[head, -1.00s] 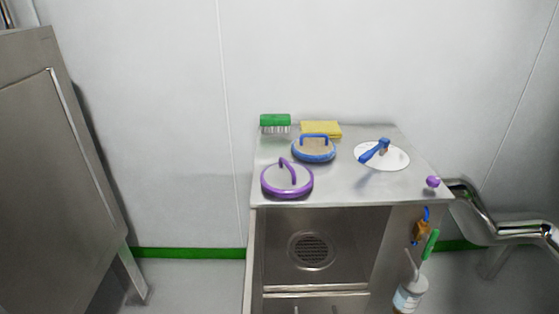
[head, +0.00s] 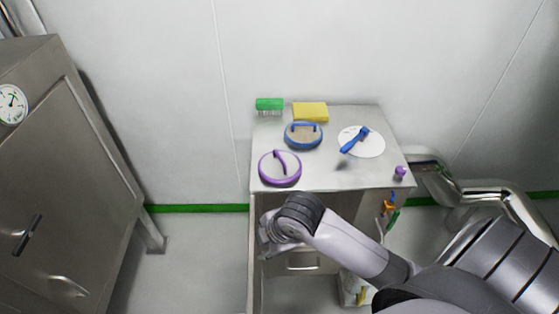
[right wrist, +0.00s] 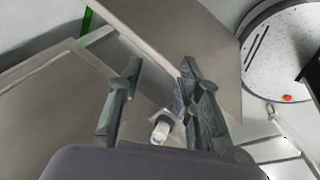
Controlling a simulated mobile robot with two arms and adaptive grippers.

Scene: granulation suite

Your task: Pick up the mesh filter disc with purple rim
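The disc does not show in the right wrist view. My left gripper is not in view.
A blue-rimmed disc (head: 303,136) sits just behind the purple one. A blue-handled tool (head: 355,141) lies over a white round sheet (head: 373,148). A green brush (head: 269,104), yellow sponge (head: 310,112) and purple knob (head: 400,172) are also on top. A steel cabinet (head: 70,170) stands left.

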